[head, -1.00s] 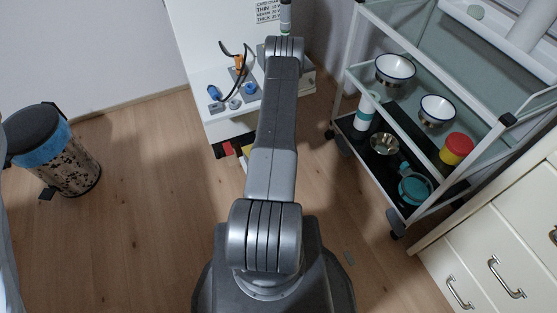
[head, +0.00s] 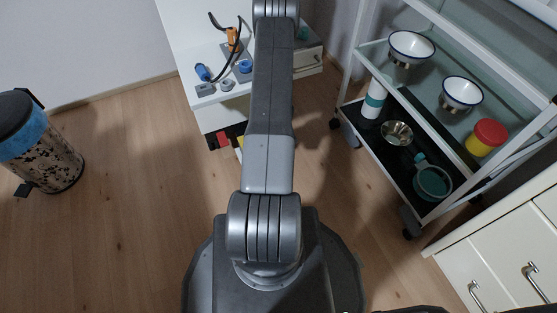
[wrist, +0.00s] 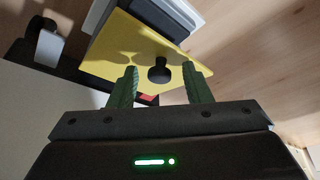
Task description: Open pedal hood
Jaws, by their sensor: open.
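In the wrist view a yellow panel (wrist: 118,47) with a round black knob (wrist: 159,72) lies ahead of my gripper (wrist: 160,78). The panel looks like the pedal hood, though I cannot be sure. The two green fingers are open, one on each side of the knob in the picture. I cannot tell whether the knob is within their reach, and no contact shows. In the head view a small yellow patch (head: 239,143) shows low beside my arm, under the white cabinet. My gripper is hidden in the head view.
A white cabinet (head: 180,22) with small parts on its ledge stands at the far side. A white trolley (head: 352,62) with bowls and a red-lidded pot (head: 486,137) stands to the right. A pedal bin (head: 38,150) is at the left. The floor between bin and cabinet is clear.

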